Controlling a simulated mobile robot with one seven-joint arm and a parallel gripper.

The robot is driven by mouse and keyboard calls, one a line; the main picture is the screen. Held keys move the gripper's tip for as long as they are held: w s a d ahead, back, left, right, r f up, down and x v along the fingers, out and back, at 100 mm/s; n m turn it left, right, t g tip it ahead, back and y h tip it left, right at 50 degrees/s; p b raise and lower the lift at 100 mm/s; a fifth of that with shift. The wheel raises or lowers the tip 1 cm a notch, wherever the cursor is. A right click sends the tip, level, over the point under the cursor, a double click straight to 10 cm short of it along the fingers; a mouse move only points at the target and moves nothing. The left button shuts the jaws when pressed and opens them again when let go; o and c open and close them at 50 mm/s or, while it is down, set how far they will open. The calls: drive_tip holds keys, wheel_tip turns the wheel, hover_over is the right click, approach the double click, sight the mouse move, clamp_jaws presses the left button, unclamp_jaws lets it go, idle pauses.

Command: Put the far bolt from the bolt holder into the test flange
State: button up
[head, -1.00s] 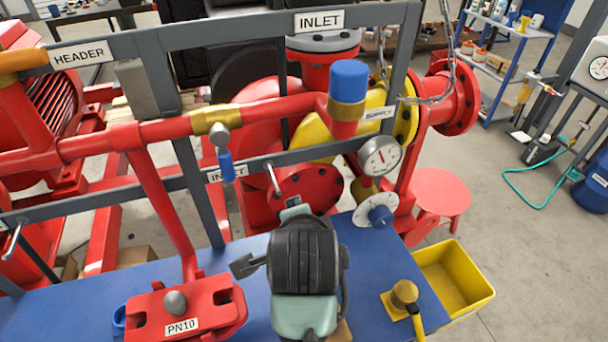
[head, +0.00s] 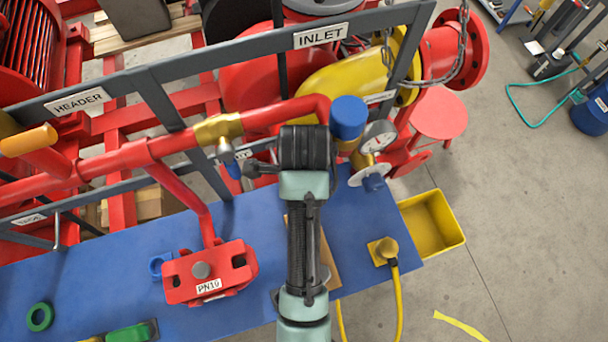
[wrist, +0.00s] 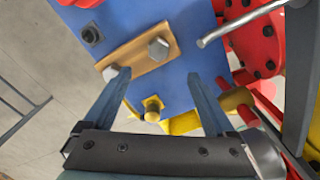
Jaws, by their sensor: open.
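The bolt holder is a tan block (wrist: 135,56) on the blue bench in the wrist view. Its far bolt (wrist: 158,48) has a grey hex head and stands at the right end; a second bolt (wrist: 110,73) is at the other end. My gripper (wrist: 158,73) is open and empty above it, its fingers apart on either side of the far bolt's line, not touching it. In the head view my arm hides most of the holder (head: 328,262) and both bolts. The test flange, a red slotted block labelled PN10 (head: 232,277), sits on the bench left of my arm, with a grey rounded head on top.
Red header piping (head: 110,157) and a grey rail (head: 240,60) run behind the bench (head: 105,275). A blue-capped pipe (head: 348,117) and gauge (head: 378,138) stand close to my wrist. A yellow fitting with a hose (head: 383,250) is at right, beside a yellow bin (head: 450,228).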

drive_tip(key=f, duration=0.7)
drive_tip(key=f+p, duration=0.1)
drive_tip(key=f, duration=0.3)
drive_tip(key=shift+s, duration=0.3)
drive_tip(key=shift+w+f, duration=0.1)
drive_tip(key=shift+f, duration=0.55)
drive_tip(key=shift+c, duration=0.2)
clamp_jaws()
drive_tip(key=c, duration=0.7)
unclamp_jaws()
clamp_jaws()
drive_tip(key=shift+r+p, duration=3.55)
drive_tip(key=shift+p, duration=0.3)
